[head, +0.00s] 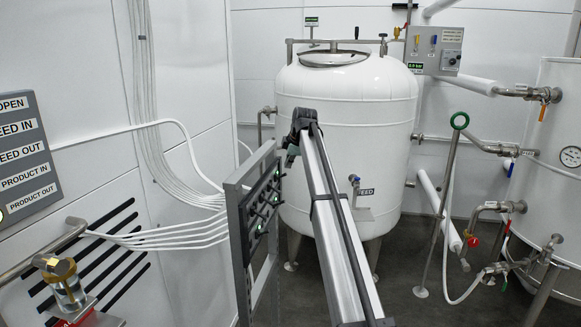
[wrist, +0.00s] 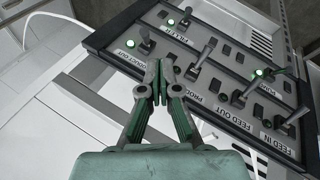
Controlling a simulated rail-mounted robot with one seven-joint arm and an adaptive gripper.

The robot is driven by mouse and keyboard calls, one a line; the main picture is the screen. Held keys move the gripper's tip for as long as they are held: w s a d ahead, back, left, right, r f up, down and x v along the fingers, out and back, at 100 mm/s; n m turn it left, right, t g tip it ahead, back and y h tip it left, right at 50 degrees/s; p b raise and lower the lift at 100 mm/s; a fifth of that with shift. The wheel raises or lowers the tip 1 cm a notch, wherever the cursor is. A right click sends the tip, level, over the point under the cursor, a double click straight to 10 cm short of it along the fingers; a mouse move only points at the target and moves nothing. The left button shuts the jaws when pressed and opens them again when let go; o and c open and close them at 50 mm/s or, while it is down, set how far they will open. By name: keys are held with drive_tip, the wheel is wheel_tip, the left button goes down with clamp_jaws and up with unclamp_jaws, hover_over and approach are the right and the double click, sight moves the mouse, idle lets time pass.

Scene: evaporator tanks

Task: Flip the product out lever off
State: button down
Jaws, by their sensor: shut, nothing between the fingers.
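The switch panel (wrist: 225,75) shows close up in the wrist view, with its labels upside down. The product out lever (wrist: 147,38) stands near the panel's left end, by the PRODUCT OUT label (wrist: 132,62) and a lit green lamp (wrist: 131,43). My gripper (wrist: 160,68) is shut and empty. In the picture its fingertips lie just below and right of this lever; whether they touch anything I cannot tell. In the head view the panel (head: 265,205) is seen nearly edge-on, and my arm's end is above it, with the fingers hard to make out.
Other levers stand close by on the panel, including the product in lever (wrist: 205,52); several lamps glow green. In the head view a large white tank (head: 350,120) stands behind my arm. A grey label board (head: 27,155) and white hoses (head: 165,235) are at left.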

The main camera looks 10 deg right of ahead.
sight(282, 176)
wheel_tip(282, 176, up, 4)
drive_tip(key=shift+w+f, duration=0.15)
drive_tip(key=shift+f, duration=0.05)
drive_tip(key=p+x, duration=0.3)
drive_tip(key=x, duration=0.7)
drive_tip(key=shift+w+p, duration=0.15)
drive_tip(key=shift+p, duration=0.15)
